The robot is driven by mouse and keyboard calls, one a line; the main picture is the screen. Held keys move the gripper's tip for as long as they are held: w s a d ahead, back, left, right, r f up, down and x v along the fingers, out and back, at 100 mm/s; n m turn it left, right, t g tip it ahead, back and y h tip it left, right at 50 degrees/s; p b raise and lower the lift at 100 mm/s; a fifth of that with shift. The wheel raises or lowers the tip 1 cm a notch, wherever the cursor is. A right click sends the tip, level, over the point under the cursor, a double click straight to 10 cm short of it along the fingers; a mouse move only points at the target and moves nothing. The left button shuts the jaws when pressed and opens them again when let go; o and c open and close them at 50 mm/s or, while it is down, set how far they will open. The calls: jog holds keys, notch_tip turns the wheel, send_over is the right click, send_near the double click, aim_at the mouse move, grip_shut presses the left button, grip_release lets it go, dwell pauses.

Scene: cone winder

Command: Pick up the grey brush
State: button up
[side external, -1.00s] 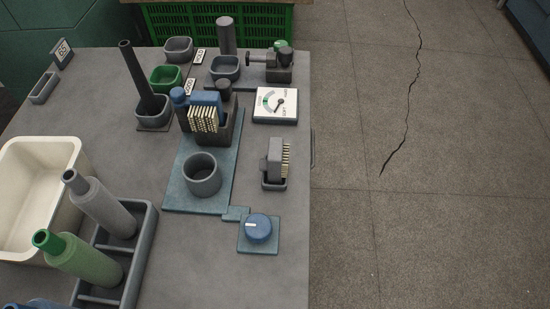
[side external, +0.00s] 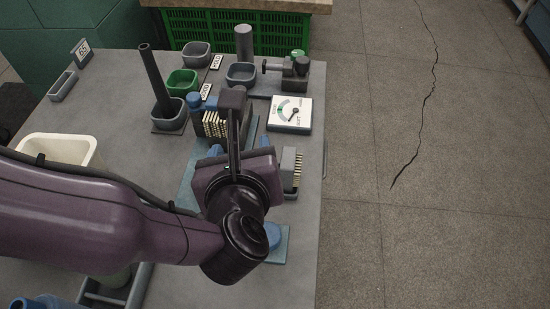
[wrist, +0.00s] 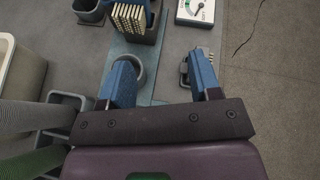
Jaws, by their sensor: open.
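The grey brush (side external: 289,163) stands in a small grey holder near the right edge of the table, its pale bristles facing right. My arm partly covers its left side in the side view. In the wrist view a little of the brush (wrist: 207,52) shows beyond my right finger, which hides most of it. My gripper (wrist: 162,64) is open and empty, pointing down over the table. Its left finger is over the round cup (wrist: 138,68) and its right finger is in line with the brush. I cannot tell how high the fingertips are.
A blue brush (side external: 217,124) with many bristles rests in a dark holder behind my gripper. A white dial gauge (side external: 290,114) is behind the grey brush. A tall dark spindle (side external: 154,78) stands at the back left. A cream bin (side external: 62,148) is at the left.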

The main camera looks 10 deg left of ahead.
aim_at(287, 166)
jog(key=s+d+f+m+t+h, duration=0.1)
jog(key=s+d+f+m+h, duration=0.1)
jog(key=s+d+f+m, duration=0.3)
jog(key=shift+n, duration=0.5)
jog(key=x, duration=0.9)
jog(key=d+x, duration=0.1)
jog(key=x, duration=0.4)
jog(key=c, duration=1)
